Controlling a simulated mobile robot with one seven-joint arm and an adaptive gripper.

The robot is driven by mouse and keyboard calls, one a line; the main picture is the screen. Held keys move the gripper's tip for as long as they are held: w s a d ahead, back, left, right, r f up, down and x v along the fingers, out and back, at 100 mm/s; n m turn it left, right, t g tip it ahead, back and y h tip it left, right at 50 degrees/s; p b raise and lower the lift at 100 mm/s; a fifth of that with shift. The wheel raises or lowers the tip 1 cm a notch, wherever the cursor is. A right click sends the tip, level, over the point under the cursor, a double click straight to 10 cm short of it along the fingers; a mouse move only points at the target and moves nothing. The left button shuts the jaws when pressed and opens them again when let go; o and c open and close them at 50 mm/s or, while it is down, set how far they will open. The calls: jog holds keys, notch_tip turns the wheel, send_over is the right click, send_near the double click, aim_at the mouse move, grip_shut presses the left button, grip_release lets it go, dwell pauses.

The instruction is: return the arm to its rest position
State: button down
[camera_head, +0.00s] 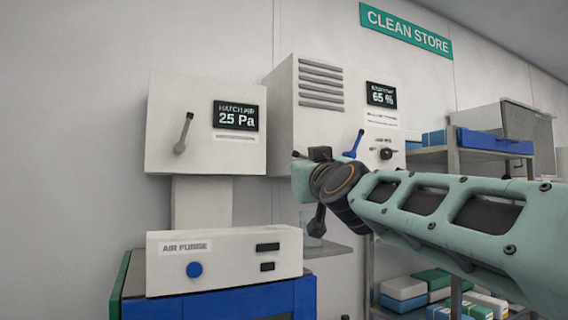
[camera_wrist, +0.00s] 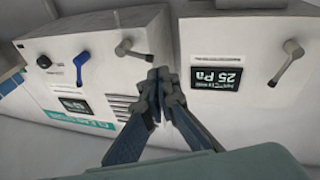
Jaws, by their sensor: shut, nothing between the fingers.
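My arm (camera_head: 440,215) reaches in from the right edge of the head view, toward the two wall-mounted white boxes. Its end lies in front of the lower part of the vented box. My gripper (camera_wrist: 160,76) shows in the wrist view with its grey fingers together and nothing between them. The wrist view is turned upside down. There the fingertips overlap the gap between the boxes, close in the picture to a grey lever (camera_wrist: 132,50). I cannot tell whether they touch it. In the head view my arm's end hides the fingers or blends with them.
The left box (camera_head: 180,110) reads 25 Pa and has a grey lever (camera_head: 184,133). The vented box (camera_head: 320,115) reads 65 % and has a blue lever (camera_head: 354,144) and a black knob (camera_head: 389,154). An AIR PURGE unit (camera_head: 222,264) stands lower left. Shelves (camera_head: 453,165) stand behind my arm.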

jog(key=s+d+f+m+g+h, duration=0.15)
jog(key=s+f+g, duration=0.35)
jog(key=s+f, duration=0.75)
jog(key=s+d+f+m+g+h, duration=0.1)
jog(key=s+d+f+g, duration=0.45)
jog(key=f, duration=1.15)
jog(key=s+f+m+g+h, duration=0.1)
jog(key=s+f+g, duration=0.2)
jog(key=s+f, duration=1)
notch_tip(320, 180, up, 12)
jog(key=d+p, duration=0.1)
jog(key=p, duration=1.4)
jog(key=shift+w+g, duration=0.25)
jog(key=shift+g, duration=0.2)
